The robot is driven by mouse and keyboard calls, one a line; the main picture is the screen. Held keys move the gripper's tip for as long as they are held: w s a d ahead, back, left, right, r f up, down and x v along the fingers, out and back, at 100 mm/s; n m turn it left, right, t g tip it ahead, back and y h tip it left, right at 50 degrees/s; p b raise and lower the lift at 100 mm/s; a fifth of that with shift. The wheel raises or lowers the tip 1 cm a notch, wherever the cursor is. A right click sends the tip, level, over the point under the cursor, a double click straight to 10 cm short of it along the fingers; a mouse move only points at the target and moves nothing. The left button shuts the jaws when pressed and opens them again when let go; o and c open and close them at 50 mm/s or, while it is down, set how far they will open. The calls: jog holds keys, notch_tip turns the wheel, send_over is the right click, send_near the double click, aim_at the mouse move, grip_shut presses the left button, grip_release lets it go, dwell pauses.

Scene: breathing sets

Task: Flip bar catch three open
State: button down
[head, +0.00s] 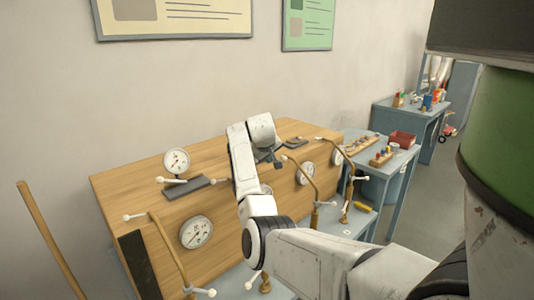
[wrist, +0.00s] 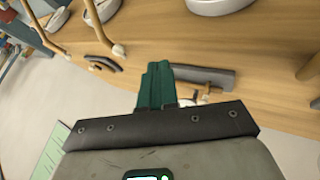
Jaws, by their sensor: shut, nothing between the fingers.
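A tilted wooden board (head: 130,190) carries dark bars along its upper edge. One dark bar (head: 203,186) lies left of my arm, and another (head: 293,142) lies to its right. The wrist view shows a longer dark bar (wrist: 205,76) just right of my fingers and a smaller, curved one (wrist: 103,63) farther left. No numbers are readable, so I cannot tell which is catch three. My gripper (wrist: 154,75) is shut and empty, its green fingers together over the board's edge. In the head view my gripper (head: 277,163) is small and partly hidden by my arm.
Round gauges (head: 196,232) and bent copper-coloured pipes (head: 168,250) with white-ended handles stand out from the board. A blue bench (head: 380,165) with a red box (head: 403,139) stands to the right. A wooden pole (head: 50,240) leans at the left.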

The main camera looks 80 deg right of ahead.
jog(key=shift+b+v, duration=0.3)
jog(key=shift+v, duration=2.25)
